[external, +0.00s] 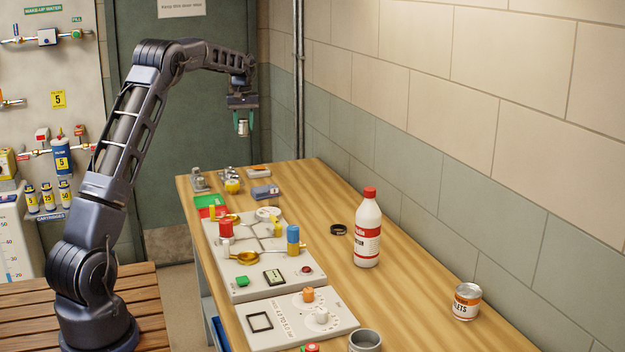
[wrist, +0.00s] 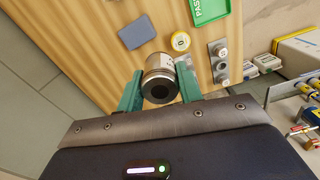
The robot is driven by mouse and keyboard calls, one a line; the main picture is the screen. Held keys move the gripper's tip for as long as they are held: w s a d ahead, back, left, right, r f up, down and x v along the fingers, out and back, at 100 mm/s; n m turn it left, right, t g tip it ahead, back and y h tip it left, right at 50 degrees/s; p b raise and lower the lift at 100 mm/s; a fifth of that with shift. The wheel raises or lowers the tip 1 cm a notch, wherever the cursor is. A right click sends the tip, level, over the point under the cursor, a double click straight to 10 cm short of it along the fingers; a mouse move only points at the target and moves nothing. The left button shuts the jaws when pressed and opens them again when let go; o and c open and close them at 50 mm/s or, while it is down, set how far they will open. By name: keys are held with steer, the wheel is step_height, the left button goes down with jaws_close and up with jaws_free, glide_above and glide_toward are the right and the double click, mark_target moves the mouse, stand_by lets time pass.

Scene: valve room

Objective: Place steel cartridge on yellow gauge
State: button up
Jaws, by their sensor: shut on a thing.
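My gripper (external: 242,117) is raised above the far end of the wooden bench. It is shut on the steel cartridge (external: 242,128), a short silver cylinder with a pale label. In the wrist view the cartridge (wrist: 158,62) sits between the two green fingers of my gripper (wrist: 158,82), its dark-centred end facing the camera. The yellow gauge (external: 232,186), a small round yellow piece with a pale face, stands on the bench below. In the wrist view the gauge (wrist: 181,41) is just beyond the cartridge, slightly right, with nothing on it.
A blue-grey block (external: 265,191) and small metal fittings (external: 199,180) stand near the gauge. A green tray marked PASS (wrist: 210,10) lies close by. The valve panel (external: 250,286), a red-capped bottle (external: 368,230) and a can (external: 466,301) are nearer the camera.

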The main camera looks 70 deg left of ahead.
glide_above(232, 182)
steer(key=f, duration=1.9)
steer(key=shift+a, duration=0.2)
steer(key=o, duration=1.2)
steer(key=shift+f, duration=0.1)
steer(key=shift+c, duration=0.2)
step_height(232, 182, up, 12)
